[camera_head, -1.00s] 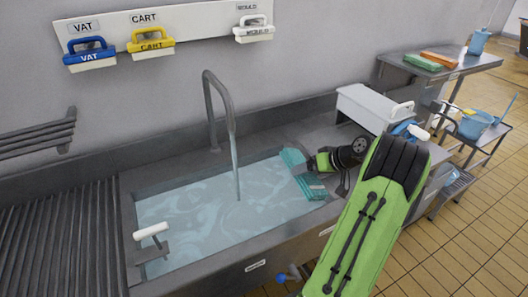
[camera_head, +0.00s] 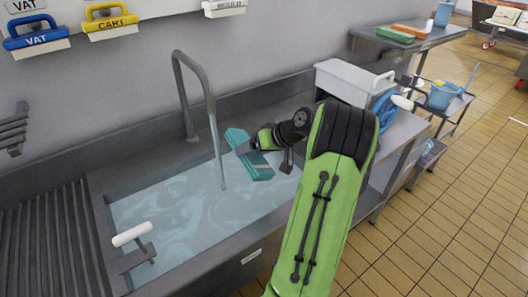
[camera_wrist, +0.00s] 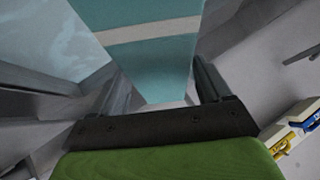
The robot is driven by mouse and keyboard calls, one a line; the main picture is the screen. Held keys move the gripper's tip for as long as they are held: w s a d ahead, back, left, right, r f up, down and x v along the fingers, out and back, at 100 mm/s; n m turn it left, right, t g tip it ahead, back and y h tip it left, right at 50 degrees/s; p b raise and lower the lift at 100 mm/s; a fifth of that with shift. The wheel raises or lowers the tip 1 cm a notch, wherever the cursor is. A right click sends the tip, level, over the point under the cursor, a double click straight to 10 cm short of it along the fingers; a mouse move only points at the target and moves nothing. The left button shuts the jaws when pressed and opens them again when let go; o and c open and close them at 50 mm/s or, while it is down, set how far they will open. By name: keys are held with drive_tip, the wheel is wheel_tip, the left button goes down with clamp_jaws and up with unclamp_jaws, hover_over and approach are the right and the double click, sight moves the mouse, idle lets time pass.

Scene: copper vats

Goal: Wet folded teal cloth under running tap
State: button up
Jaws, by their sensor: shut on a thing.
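The folded teal cloth (camera_head: 248,153) is held over the right part of the sink basin. In the wrist view the cloth (camera_wrist: 153,65), with a pale stripe, hangs out between the two fingers. My gripper (camera_head: 243,148) is shut on it. The tap (camera_head: 203,90) arches over the basin, and its water stream (camera_head: 219,165) falls into the water (camera_head: 180,212) left of the cloth. A narrow gap shows between stream and cloth in the head view. The fingertips are mostly hidden in the head view.
A white lever handle (camera_head: 132,235) stands at the basin's front left. A light grey box (camera_head: 350,82) sits at the sink's right end. Wall brushes marked VAT (camera_head: 36,35) and CART (camera_head: 110,22) hang upper left. A side table (camera_head: 425,40) stands back right.

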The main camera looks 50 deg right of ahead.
drive_tip(key=w+a+f+b, duration=0.1)
drive_tip(key=w+a+b, duration=0.2)
drive_tip(key=w+a, duration=0.1)
drive_tip(key=shift+w+a+f, duration=0.2)
drive_tip(key=shift+w+a, duration=0.05)
drive_tip(key=shift+a, duration=0.45)
drive_tip(key=shift+c, duration=0.8)
drive_tip(key=shift+w+d+p, duration=0.4)
drive_tip(key=shift+w, duration=0.1)
drive_tip(key=shift+s+a, duration=0.1)
drive_tip(key=shift+s, duration=0.05)
drive_tip(key=shift+s+a, duration=0.3)
drive_tip(key=shift+s, duration=0.05)
